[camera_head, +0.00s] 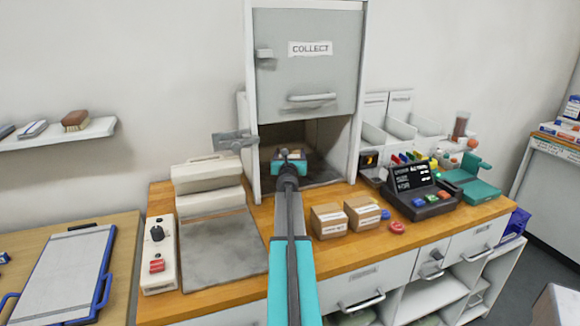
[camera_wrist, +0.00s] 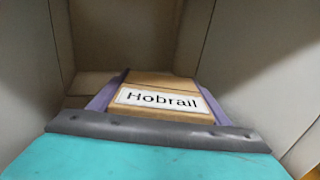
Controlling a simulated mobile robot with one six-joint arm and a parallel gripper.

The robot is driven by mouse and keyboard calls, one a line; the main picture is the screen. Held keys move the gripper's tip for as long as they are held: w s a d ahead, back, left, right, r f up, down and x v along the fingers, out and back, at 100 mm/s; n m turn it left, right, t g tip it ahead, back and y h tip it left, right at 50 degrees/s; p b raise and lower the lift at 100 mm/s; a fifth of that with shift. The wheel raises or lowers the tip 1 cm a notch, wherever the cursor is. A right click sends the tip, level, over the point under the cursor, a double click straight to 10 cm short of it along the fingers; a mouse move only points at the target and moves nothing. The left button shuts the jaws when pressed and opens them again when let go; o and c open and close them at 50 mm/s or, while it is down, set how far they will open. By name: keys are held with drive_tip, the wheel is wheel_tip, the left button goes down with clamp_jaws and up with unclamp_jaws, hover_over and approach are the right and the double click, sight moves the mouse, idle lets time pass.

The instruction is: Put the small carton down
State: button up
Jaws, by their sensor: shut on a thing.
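The small carton (camera_wrist: 160,82) is brown cardboard with a white label reading "Hobrail", seen close up in the wrist view. My gripper (camera_head: 289,158) is shut on it, with a purple finger along each side. In the head view my gripper is at the open lower mouth of the grey cabinet marked COLLECT (camera_head: 310,80), and it hides the carton there. In the wrist view pale walls stand on both sides and behind the carton. I cannot tell whether the carton touches the cabinet floor.
Two other small cartons (camera_head: 329,221) (camera_head: 362,213) stand on the wooden counter (camera_head: 240,285) right of my arm, beside a red round thing (camera_head: 397,228). A dark display unit (camera_head: 412,190) is further right. A grey-topped device (camera_head: 218,245) and a switch box (camera_head: 158,255) are left.

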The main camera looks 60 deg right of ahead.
idle(0.3)
drive_tip(key=shift+f+b, duration=1.75)
drive_tip(key=shift+f, duration=0.1)
drive_tip(key=shift+f, duration=0.15)
drive_tip(key=o, duration=1.2)
drive_tip(key=shift+r, duration=0.2)
drive_tip(key=shift+v, duration=6.05)
drive_tip(key=shift+d, duration=0.1)
